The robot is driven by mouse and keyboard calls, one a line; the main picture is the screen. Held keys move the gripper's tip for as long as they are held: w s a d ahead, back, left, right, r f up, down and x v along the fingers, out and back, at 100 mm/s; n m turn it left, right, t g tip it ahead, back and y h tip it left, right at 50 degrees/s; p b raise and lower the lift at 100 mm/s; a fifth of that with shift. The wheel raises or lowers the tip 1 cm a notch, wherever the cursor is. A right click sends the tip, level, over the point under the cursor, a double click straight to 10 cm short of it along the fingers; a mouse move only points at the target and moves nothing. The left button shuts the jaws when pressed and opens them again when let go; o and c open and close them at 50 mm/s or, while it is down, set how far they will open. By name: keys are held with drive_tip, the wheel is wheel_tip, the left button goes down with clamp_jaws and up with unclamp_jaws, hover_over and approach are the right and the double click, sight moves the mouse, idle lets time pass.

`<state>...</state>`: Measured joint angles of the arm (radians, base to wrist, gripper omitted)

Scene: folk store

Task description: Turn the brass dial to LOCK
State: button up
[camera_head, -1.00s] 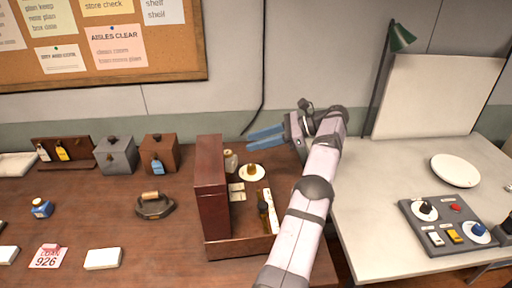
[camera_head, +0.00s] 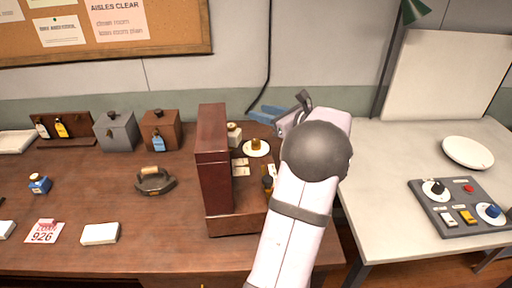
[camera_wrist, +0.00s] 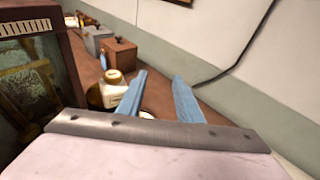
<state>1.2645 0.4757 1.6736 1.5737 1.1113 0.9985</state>
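The brass dial (camera_head: 256,144) is a small yellowish knob on a round white plate, at the back of an open wooden case on the brown table. Any lettering on the plate is too small to read. My gripper (camera_head: 262,113) has blue fingers and shows behind and above the dial in the head view, apart from it. In the wrist view my gripper (camera_wrist: 158,88) is open, with an empty gap between the fingers. A sliver of the white plate (camera_wrist: 146,115) shows between them; the knob is hidden there.
The case's tall red-brown panel (camera_head: 213,165) stands left of the dial. A pale bottle (camera_head: 234,134) is beside the dial, and also in the wrist view (camera_wrist: 112,93). A grey control panel (camera_head: 460,207) with other knobs lies on the white table. The wall is close behind.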

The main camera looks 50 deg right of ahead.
sight(256, 141)
drive_tip(key=s+a+f+m+g+h, duration=0.1)
drive_tip(key=f, duration=0.1)
drive_tip(key=s+a+f+m+h+b, duration=0.1)
drive_tip(key=s+a+f, duration=0.1)
drive_tip(key=f, duration=0.1)
drive_tip(key=s+a+f+m+g+h, duration=0.1)
drive_tip(key=s+f, duration=0.1)
drive_tip(key=shift+s+a+f+g+b, duration=0.2)
drive_tip(key=shift+s+a+g+b, duration=0.05)
drive_tip(key=shift+g+b, duration=0.05)
drive_tip(key=shift+p+x, duration=0.5)
drive_tip(key=shift+x, duration=3.2)
drive_tip(key=shift+c, duration=0.5)
drive_tip(key=shift+r, duration=0.1)
drive_tip(key=c, duration=0.6)
